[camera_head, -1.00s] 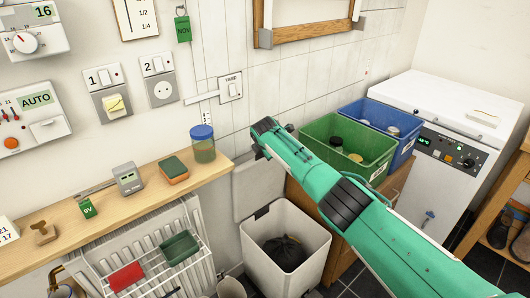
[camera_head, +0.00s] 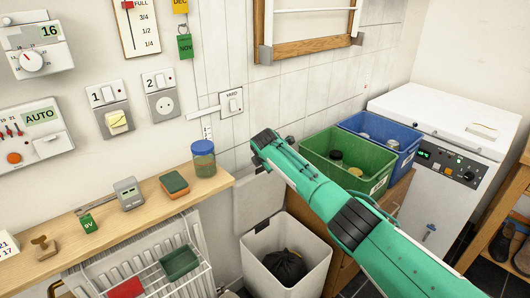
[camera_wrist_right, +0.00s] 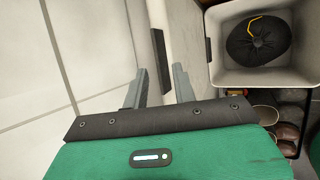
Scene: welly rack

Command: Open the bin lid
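The white bin (camera_head: 318,262) stands below the shelf end, with a dark bag (camera_head: 285,266) inside. Its pale lid (camera_head: 262,200) stands raised at the back of the bin, on the wall side. The lid's dark strip shows in the right wrist view (camera_wrist_right: 158,62), and the open bin with the bag (camera_wrist_right: 250,40) shows at upper right there. My right arm reaches in from the lower right above the lid. The right gripper's two fingers (camera_wrist_right: 159,88) are apart, near the lid; I see nothing clamped between them. In the head view its fingertips are hidden. My left gripper is not in view.
A wooden shelf (camera_head: 110,212) with a jar (camera_head: 203,160) and small items lies left of my arm. A radiator with a drying rack hangs below it. Green (camera_head: 325,155) and blue (camera_head: 400,140) crates and a white appliance (camera_head: 440,150) stand to the right.

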